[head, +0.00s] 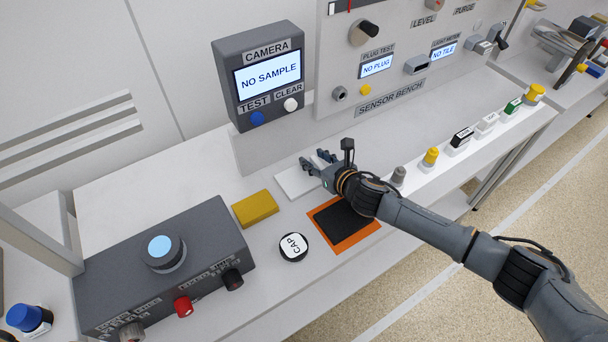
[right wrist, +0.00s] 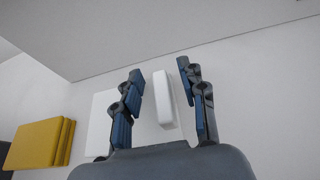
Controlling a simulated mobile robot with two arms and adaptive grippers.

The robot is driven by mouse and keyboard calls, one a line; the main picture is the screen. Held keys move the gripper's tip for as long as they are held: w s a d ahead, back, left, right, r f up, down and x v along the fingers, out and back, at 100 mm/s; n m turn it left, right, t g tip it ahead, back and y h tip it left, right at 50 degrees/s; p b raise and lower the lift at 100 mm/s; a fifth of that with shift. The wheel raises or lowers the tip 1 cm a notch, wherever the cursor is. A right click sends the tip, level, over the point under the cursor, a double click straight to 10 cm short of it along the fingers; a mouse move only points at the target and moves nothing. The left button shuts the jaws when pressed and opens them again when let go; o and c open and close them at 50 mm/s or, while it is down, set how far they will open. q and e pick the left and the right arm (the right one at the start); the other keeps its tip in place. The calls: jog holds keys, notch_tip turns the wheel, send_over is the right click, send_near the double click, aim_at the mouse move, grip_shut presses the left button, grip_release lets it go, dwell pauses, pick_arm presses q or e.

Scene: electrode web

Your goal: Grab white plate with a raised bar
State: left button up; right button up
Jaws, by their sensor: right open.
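The white plate (head: 292,184) lies flat on the white bench below the camera box, partly hidden by my right gripper in the head view. In the right wrist view the plate (right wrist: 101,125) shows with its raised white bar (right wrist: 164,99) between my fingers. My right gripper (head: 318,164) is open over the plate; in the wrist view its fingers (right wrist: 160,92) stand on both sides of the bar, with gaps visible. I cannot tell how high the fingertips are above the plate. My left gripper is not in view.
A yellow block (head: 255,209), a round CAP piece (head: 293,247) and an orange-edged black pad (head: 343,228) lie nearby. The camera box (head: 262,76) stands behind, reading NO SAMPLE. A grey control box (head: 165,265) stands at left. Several small pieces line the bench's right edge.

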jog(key=shift+w+a+f, duration=0.15)
jog(key=shift+w+a, duration=0.05)
jog(key=shift+w, duration=0.15)
grip_shut()
